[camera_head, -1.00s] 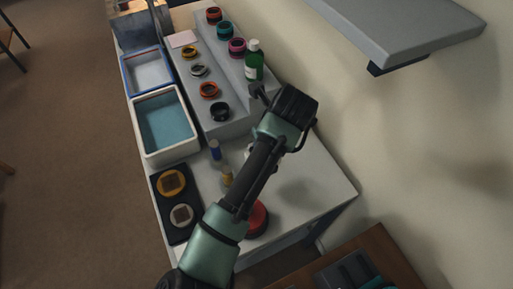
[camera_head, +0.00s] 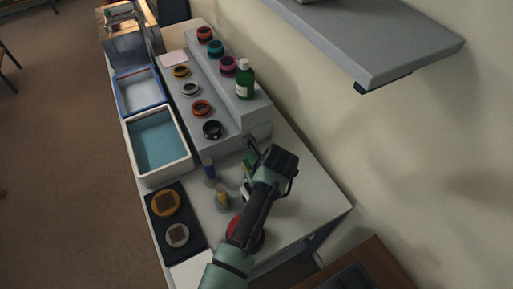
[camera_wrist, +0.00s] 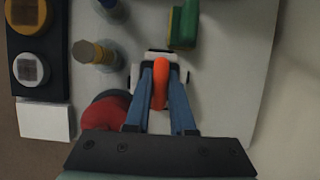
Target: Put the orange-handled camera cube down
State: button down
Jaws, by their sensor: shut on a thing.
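My gripper (camera_wrist: 160,70) shows in the wrist view with its two blue fingers on either side of an orange handle (camera_wrist: 160,86). It is shut on that handle. The handle belongs to the camera cube, whose white body (camera_wrist: 154,55) shows just beyond and beside the fingers, over the pale tabletop. The fingers and handle hide much of the cube, and I cannot tell whether its underside touches the table. In the head view my arm reaches over the near part of the table and largely hides the cube.
A green and yellow block (camera_wrist: 183,24) stands close beyond the cube. A yellow-topped post (camera_wrist: 95,53) and a red round thing (camera_wrist: 107,112) are to its left. A black tray (camera_head: 155,204) holds two round pieces. Bare tabletop (camera_head: 310,205) lies to the right, with the wall beyond.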

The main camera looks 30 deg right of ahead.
jog(key=c, duration=1.2)
grip_release()
jog(key=shift+f, duration=0.1)
jog(key=o, duration=0.4)
jog(key=shift+o, duration=0.2)
jog(key=shift+r, duration=0.25)
jog(key=v, duration=1.2)
